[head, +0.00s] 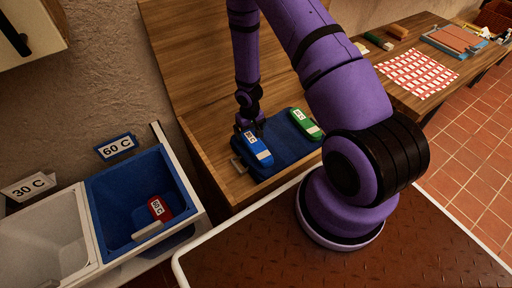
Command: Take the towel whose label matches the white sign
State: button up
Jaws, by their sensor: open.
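The white sign (28,187) reads 30 C and stands behind the white bin at the far left. A green towel (298,116) with a white label lies at the right of that mat. A red towel (164,203) with a white label is inside the blue bin. The towel labels are too small to read surely. My gripper (249,132) is open at the far end of the blue towel; its fingertips are partly hidden and contact is unclear.
The blue bin (97,205) has a blue-framed 60 C sign (116,147) behind it. The white bin (12,238) beside it looks empty. A wooden panel rises behind the counter. A table at right holds a red checked cloth (418,72).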

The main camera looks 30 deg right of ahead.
aim_at(250, 137)
jog(key=shift+w+d+f, duration=0.1)
jog(key=shift+f, duration=1.5)
jog(key=shift+w+d+f, duration=0.1)
jog(key=shift+f, duration=1.5)
jog(key=c, duration=1)
